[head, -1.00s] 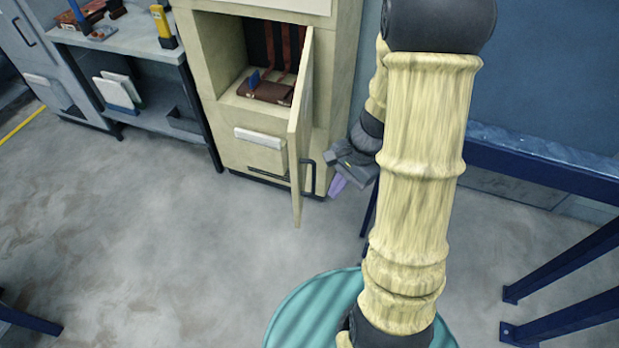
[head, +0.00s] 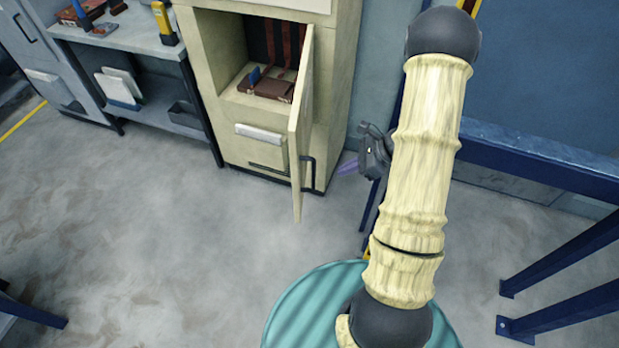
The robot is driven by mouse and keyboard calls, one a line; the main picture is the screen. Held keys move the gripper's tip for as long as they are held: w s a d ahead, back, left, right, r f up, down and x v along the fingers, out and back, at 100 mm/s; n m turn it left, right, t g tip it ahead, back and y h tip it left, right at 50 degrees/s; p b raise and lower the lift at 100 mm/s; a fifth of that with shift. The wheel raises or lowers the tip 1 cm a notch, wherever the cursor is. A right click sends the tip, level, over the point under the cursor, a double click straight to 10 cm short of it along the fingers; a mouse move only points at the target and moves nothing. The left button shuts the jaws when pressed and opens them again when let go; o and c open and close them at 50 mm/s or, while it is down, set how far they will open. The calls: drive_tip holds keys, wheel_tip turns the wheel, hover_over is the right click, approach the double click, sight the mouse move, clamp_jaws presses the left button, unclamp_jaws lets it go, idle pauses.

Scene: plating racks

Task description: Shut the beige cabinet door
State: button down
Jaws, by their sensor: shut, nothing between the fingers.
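The beige cabinet (head: 338,95) stands at the top middle of the head view. Its door (head: 299,120) is hinged on the right and stands wide open, seen nearly edge-on and swung out toward me. A dark bar handle (head: 308,174) is on the door's right-hand face, low down. My gripper (head: 350,167) is to the right of the door near handle height, shut and empty, with its purple fingertips pointing left. A gap shows between the fingertips and the handle. My arm hides part of the area right of the cabinet.
Inside the cabinet is a brown case (head: 268,86). A grey shelf bench (head: 150,45) with small items stands to the left. Blue frame legs (head: 565,260) are at the right. The floor (head: 170,235) in front of the cabinet is clear.

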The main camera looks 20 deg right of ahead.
drive_tip(key=a+r+p+x, duration=0.2)
drive_tip(key=p+x, duration=0.1)
drive_tip(key=x, duration=0.8)
drive_tip(key=shift+w+a+f, duration=0.15)
drive_tip(key=shift+w+f, duration=0.05)
drive_tip(key=shift+w, duration=0.25)
